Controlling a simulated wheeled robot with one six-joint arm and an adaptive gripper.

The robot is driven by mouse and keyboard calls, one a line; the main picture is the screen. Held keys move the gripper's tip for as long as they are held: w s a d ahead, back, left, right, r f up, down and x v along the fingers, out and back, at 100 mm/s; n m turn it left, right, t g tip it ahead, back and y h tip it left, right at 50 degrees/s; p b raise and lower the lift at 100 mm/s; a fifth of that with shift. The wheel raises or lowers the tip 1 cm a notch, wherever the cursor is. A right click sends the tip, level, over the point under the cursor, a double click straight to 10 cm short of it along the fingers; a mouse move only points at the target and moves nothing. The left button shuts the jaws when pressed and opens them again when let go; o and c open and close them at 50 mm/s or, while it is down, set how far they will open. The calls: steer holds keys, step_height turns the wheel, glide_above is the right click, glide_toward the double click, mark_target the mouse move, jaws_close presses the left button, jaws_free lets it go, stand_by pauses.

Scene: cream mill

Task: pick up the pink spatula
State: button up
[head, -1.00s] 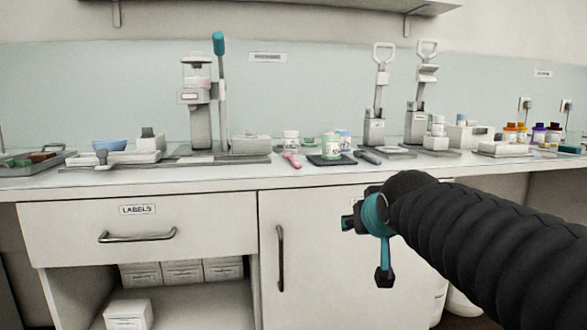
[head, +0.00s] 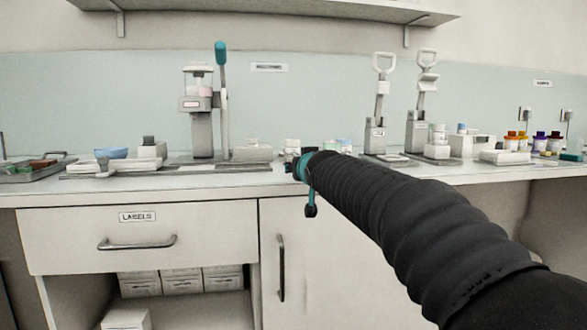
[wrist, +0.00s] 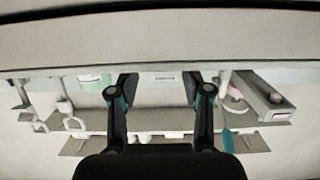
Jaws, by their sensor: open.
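The pink spatula cannot be made out now; in the head view my arm and gripper cover the part of the counter where it lay. My gripper (head: 296,167) is at the counter's front edge in that view, low near the worktop. In the wrist view, which is upside down, my gripper (wrist: 161,91) has its two dark fingers well apart with nothing between them.
A press with a teal-tipped lever (head: 221,100) stands left of my gripper. A green-labelled jar (wrist: 92,81) shows left in the wrist view. Two handled presses (head: 421,105) stand right. A wall shelf (head: 265,12) is above; the drawer front (head: 75,235) is below.

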steer(key=shift+p+x, duration=0.5)
steer(key=shift+x, duration=2.75)
steer(key=shift+s+a, duration=0.1)
steer(key=shift+a, duration=0.1)
jaws_close()
